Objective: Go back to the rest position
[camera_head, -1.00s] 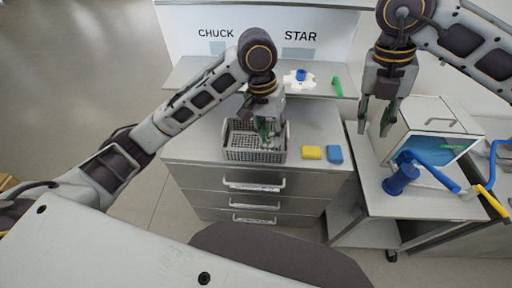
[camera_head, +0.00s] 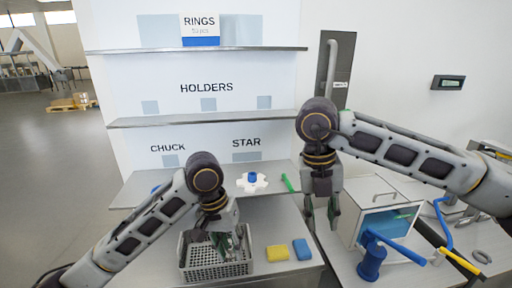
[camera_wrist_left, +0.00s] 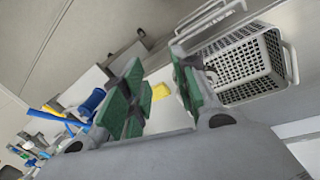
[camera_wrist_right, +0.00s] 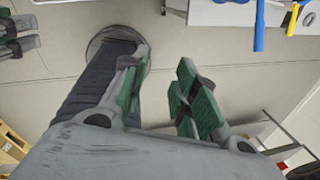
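My left gripper (camera_head: 228,243) is over the grey mesh basket (camera_head: 190,268) on the metal counter in the head view. In the left wrist view its green-padded fingers (camera_wrist_left: 160,88) are apart with nothing between them. The basket (camera_wrist_left: 245,70) shows there to the right of the fingers. My right gripper (camera_head: 321,212) hangs pointing down, left of the white box with a blue-tinted window (camera_head: 378,196). In the right wrist view its fingers (camera_wrist_right: 157,92) are apart and empty, with floor and a dark rounded part behind them.
A yellow block (camera_head: 277,253) and a blue block (camera_head: 301,249) lie right of the basket. A white star-shaped piece with a blue centre (camera_head: 252,182) and a green item (camera_head: 287,183) lie on the shelf behind. A blue lever device (camera_head: 371,262) stands before the white box.

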